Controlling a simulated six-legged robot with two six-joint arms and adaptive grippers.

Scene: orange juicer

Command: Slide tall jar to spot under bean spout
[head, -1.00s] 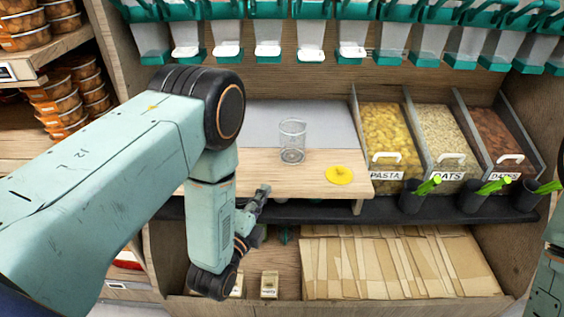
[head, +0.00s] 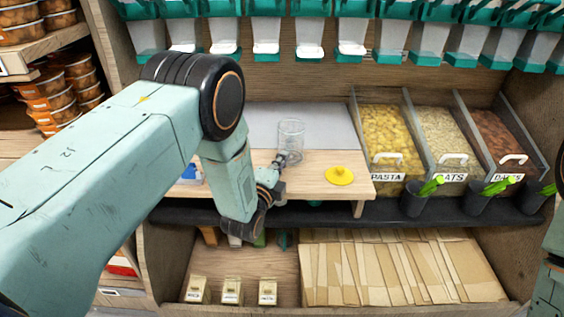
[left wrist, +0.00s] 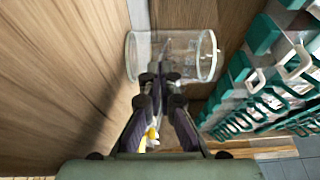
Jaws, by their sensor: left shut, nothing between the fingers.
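The tall clear jar (head: 291,136) stands upright on the wooden counter, near the edge of the grey panel. My left gripper (head: 283,160) is shut and empty, low at the jar's near side. In the left wrist view the jar (left wrist: 200,55) lies sideways across the picture, with the shut fingertips (left wrist: 160,77) overlapping its edge. I cannot tell whether they touch it. A row of dispensers with white-and-teal spouts (head: 266,48) hangs above and behind. I cannot tell which one holds beans. My right gripper is not in view.
A yellow lid (head: 339,176) lies on the counter (head: 318,190) right of the jar. Bins of pasta (head: 393,130), oats (head: 440,130) and dates stand farther right. The grey panel (head: 330,125) behind the jar is clear. Small boxes and paper bags (head: 390,270) fill the lower shelf.

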